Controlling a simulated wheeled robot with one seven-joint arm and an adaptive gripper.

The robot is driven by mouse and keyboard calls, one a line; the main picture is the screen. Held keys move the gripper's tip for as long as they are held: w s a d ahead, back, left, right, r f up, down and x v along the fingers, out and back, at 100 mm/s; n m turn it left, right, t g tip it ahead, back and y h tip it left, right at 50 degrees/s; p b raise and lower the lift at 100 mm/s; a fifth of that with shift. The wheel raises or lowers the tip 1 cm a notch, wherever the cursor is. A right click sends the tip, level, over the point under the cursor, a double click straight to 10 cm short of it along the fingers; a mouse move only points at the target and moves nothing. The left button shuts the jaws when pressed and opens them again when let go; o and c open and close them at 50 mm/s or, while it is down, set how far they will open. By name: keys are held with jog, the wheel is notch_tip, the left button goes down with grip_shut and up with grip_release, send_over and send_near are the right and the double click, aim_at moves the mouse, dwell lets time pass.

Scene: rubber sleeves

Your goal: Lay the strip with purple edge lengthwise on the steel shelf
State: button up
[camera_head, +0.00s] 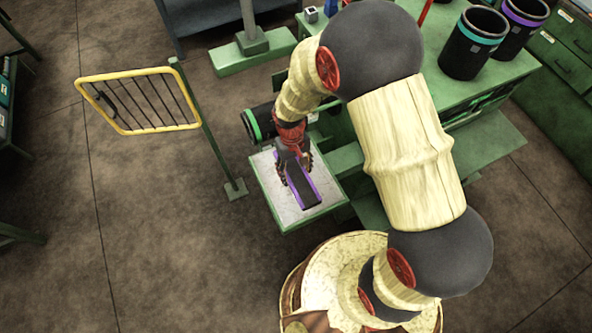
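The dark strip with purple edge (305,190) slants from upper left to lower right above the pale steel shelf (268,181), which has a green rim. My gripper (295,172) is over the shelf, with its fingers on either side of the strip's upper part; it appears shut on the strip. The strip's lower end sticks out toward the shelf's front edge. I cannot tell whether the strip touches the shelf.
A dark roll with a green edge (252,124) lies just behind the shelf. Dark rolls with teal (470,50) and purple (516,22) edges stand on the green bench (447,93). A yellow-framed gate (138,100) is at left. Open floor lies left of the shelf.

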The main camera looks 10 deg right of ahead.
jog(key=o, duration=0.3)
notch_tip(320, 180, up, 12)
jog(key=w, duration=0.2)
jog(key=s+d+r+m+t+b, duration=0.1)
jog(key=s+d+r+t+b, duration=0.1)
jog(key=s+b, duration=0.3)
jog(key=s+d+r+m+t+b, duration=0.1)
jog(key=s+d+r+t+b, duration=0.2)
jog(key=s+d+r+b, duration=0.1)
jog(key=s+d+r+m+t+b, duration=0.1)
jog(key=s+d+r+t+b, duration=0.1)
jog(key=s+d+b, duration=0.3)
jog(key=shift+s+d+r+b, duration=0.2)
jog(key=shift+s+r+b, duration=0.15)
jog(key=shift+b, duration=0.85)
jog(key=shift+c, duration=1)
